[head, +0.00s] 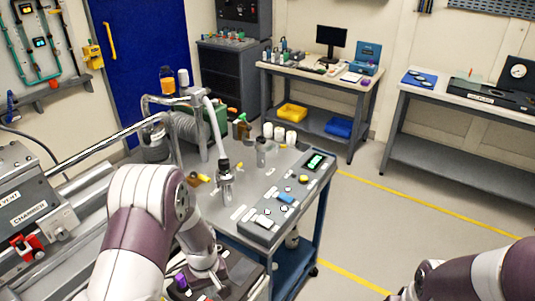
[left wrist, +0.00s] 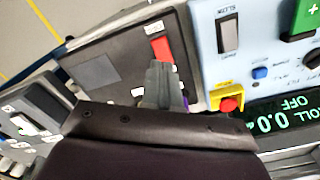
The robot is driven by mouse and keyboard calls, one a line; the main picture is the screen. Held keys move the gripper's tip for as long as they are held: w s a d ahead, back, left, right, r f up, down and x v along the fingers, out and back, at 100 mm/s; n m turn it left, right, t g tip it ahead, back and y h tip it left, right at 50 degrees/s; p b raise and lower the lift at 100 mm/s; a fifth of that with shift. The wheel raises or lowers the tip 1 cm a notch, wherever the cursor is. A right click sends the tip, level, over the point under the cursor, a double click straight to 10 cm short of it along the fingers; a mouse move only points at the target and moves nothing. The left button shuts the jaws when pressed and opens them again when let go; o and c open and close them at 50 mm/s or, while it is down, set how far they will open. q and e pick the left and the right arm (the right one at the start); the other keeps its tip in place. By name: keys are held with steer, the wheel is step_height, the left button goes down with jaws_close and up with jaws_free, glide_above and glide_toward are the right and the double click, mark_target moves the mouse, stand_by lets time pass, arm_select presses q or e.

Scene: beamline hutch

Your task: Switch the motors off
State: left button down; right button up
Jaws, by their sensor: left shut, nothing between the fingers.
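My left gripper (head: 212,283) reaches down at the bottom of the head view, over dark boxes by the cart's near end. In the left wrist view its fingers (left wrist: 160,82) are together and empty. Their tips are just below a red switch (left wrist: 162,48) on a dark grey box (left wrist: 110,55); I cannot tell if they touch it. A pale blue panel (left wrist: 268,50) stands beside it with a red button on a yellow base (left wrist: 230,103) and a display (left wrist: 280,115) that shows "OFF" and "0.0". My right gripper is out of view; only its arm shows at the lower right.
A grey cart (head: 235,215) holds a long grey control box (head: 272,215), bottles and a hose on a stand. A steel chamber (head: 30,195) and pipes are at the left. Two benches (head: 440,95) stand behind.

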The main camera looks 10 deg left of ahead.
arm_select(q)
steer(key=s+d+r+m, duration=0.2)
steer(key=s+r+m, duration=0.1)
steer(key=r, duration=0.4)
steer(key=s+d+r+m+t, duration=0.1)
steer(key=s+d+r+m, duration=0.2)
steer(key=r, duration=0.4)
steer(key=s+m, duration=0.1)
steer(key=s, duration=0.1)
steer(key=shift+s+m, duration=0.3)
steer(key=shift+s, duration=0.1)
steer(key=shift+s+d, duration=0.1)
steer(key=shift+d, duration=0.05)
steer(key=w+a+f+n+g, duration=0.1)
steer(key=w+a+f+n, duration=0.5)
steer(key=w+n, duration=0.3)
steer(key=a+n, duration=0.1)
steer(key=n, duration=0.3)
steer(key=shift+w+a+f+n, duration=0.35)
steer(key=shift+a+f+n, duration=0.05)
